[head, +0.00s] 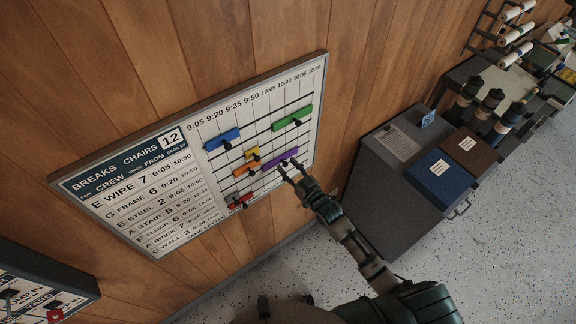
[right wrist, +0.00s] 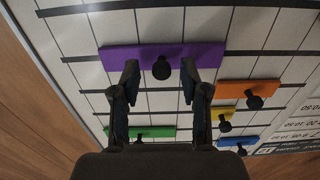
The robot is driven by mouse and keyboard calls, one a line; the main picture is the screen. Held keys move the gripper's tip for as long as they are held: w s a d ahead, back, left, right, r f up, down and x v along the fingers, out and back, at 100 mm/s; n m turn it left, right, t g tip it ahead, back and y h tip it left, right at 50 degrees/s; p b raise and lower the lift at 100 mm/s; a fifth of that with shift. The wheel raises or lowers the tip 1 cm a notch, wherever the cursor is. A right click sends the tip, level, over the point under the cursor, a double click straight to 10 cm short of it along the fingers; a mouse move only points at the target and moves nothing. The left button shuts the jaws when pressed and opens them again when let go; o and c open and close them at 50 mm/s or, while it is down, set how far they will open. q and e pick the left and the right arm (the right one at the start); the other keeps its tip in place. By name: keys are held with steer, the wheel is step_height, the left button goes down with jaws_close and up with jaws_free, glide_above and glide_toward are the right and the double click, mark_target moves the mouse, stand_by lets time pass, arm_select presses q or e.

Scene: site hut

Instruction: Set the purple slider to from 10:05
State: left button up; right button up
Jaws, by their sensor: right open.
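The purple slider (head: 281,158) is a flat bar with a black knob, low on the schedule board (head: 140,232) in the head view. In the right wrist view the purple slider (right wrist: 205,52) lies across the top middle, its knob standing between my fingers. My right gripper (head: 286,168) is open at the slider; in the wrist view its fingertips (right wrist: 160,77) straddle the knob with a gap each side. Contact with the bar is not clear. The 10:05 heading (head: 267,90) is on the board's top row. I cannot tell exactly which column the slider's left end meets. My left gripper is not in view.
Blue (head: 222,139), green (head: 293,118), yellow (head: 252,153), orange (head: 246,168) and red (head: 240,201) sliders share the board; orange sits close beside purple. A grey cabinet (head: 388,190) with a blue box (head: 440,180) stands right of the board.

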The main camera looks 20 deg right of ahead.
mark_target(295, 152)
steer(key=shift+w+a, duration=0.35)
steer(key=shift+d, duration=0.2)
jaws_close()
steer(key=shift+w+d, duration=0.3)
steer(key=shift+d, duration=0.55)
steer(key=shift+w+d, duration=0.3)
steer(key=shift+d, duration=0.55)
steer(key=shift+w+d, duration=0.3)
steer(key=shift+d, duration=0.55)
steer(key=shift+a+r, duration=0.1)
jaws_free()
steer(key=shift+d, duration=0.2)
